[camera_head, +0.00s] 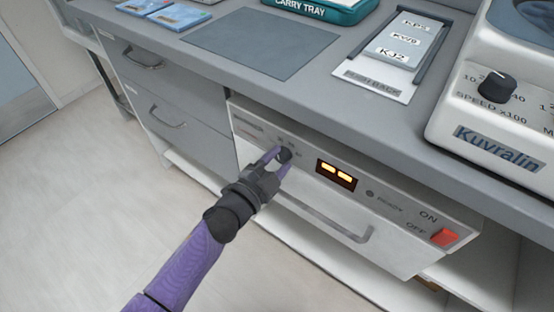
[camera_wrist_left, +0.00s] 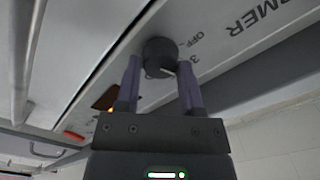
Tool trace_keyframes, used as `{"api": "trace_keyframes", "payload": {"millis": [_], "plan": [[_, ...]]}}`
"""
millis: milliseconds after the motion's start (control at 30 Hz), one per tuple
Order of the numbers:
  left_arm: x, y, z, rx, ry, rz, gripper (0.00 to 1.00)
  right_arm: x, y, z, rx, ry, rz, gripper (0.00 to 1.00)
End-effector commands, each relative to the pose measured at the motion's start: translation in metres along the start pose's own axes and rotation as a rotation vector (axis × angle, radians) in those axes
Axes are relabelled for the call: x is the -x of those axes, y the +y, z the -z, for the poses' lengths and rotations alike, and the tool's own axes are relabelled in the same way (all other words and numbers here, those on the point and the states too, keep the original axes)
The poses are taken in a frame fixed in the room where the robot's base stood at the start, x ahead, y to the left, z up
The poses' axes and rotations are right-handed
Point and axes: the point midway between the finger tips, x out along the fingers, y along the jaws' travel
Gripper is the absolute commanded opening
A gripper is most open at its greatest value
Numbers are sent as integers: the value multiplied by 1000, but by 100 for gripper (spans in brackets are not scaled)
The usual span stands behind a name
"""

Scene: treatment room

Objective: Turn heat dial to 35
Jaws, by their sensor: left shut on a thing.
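The heat dial (camera_head: 284,155) is a small dark round knob on the front panel of the white warmer drawer (camera_head: 270,133) under the counter. My left gripper (camera_head: 276,159) is shut on it, with one purple finger on each side. In the left wrist view the dial (camera_wrist_left: 160,56) sits between the fingertips of my gripper (camera_wrist_left: 159,86), with the printed words OFF and 3 beside it. The scale around the dial is mostly too small or hidden to read. The display (camera_head: 337,174) is lit with two orange blocks; I cannot read a number. My right gripper is out of view.
A red ON/OFF switch (camera_head: 445,237) and a long bar handle (camera_head: 325,217) are on the same unit. Above, the grey counter (camera_head: 330,107) holds a dark mat (camera_head: 262,43), a label holder (camera_head: 396,58) and a Kuvralin machine (camera_head: 487,113). The floor at left is clear.

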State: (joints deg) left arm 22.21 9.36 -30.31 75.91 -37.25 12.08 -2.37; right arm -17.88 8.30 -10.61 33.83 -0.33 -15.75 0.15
Motion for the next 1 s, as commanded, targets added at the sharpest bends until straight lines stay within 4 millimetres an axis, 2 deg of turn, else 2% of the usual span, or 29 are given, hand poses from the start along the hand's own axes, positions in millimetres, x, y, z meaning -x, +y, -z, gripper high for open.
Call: {"api": "trace_keyframes", "payload": {"millis": [500,1000], "plan": [[0,3,-1,-436,-1,-1,0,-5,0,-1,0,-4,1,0],[0,3,-1,-628,-1,-2,0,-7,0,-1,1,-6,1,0]]}}
